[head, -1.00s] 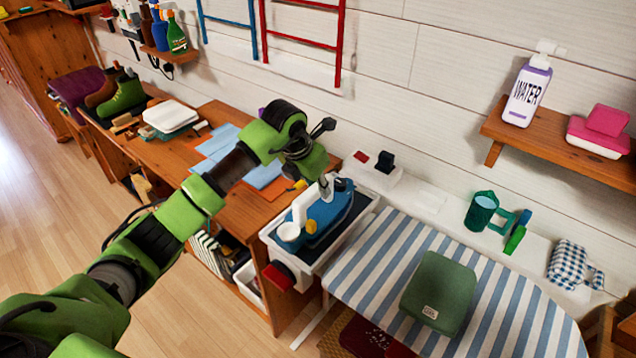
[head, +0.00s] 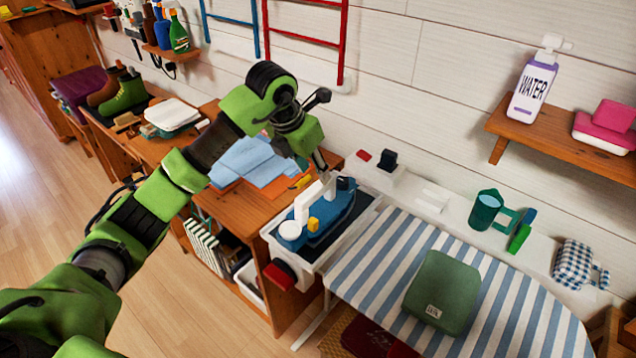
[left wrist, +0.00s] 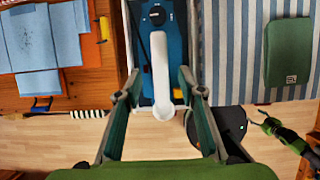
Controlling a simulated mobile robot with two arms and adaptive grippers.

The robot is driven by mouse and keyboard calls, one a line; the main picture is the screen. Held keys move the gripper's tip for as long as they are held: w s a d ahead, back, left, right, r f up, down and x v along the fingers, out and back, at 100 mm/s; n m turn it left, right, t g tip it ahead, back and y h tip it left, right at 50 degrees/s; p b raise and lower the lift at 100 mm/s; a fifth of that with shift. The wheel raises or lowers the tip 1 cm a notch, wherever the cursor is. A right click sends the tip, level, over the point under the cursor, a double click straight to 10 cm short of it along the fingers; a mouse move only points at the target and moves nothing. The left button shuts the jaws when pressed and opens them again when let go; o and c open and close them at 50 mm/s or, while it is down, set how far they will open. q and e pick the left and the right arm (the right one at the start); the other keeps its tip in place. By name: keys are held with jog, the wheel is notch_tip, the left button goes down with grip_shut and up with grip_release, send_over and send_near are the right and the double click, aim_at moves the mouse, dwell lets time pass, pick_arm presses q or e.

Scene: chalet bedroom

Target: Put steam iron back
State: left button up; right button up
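The steam iron (head: 335,218) is blue with a white handle and a yellow part. It lies in a white tray (head: 303,268) at the near end of the ironing board. My left gripper (head: 318,163) is above the iron, apart from it. In the left wrist view the two fingers of the left gripper (left wrist: 157,92) are spread wide, with the iron's white handle (left wrist: 160,72) showing between and beyond them. Nothing is held. A green arm of mine with a dark end (left wrist: 266,124) shows at the right of the left wrist view; its fingers are too small to read.
The striped ironing board (head: 385,262) carries a green folded cloth or case (head: 442,290). A wooden desk (head: 240,208) with blue papers (head: 243,158) stands left of the tray. A green mug (head: 484,210) stands behind the board.

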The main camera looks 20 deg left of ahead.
pick_arm(q)
jog(key=v, duration=0.4)
jog(key=shift+s+r+b, duration=0.1)
jog(key=shift+r+b, duration=0.25)
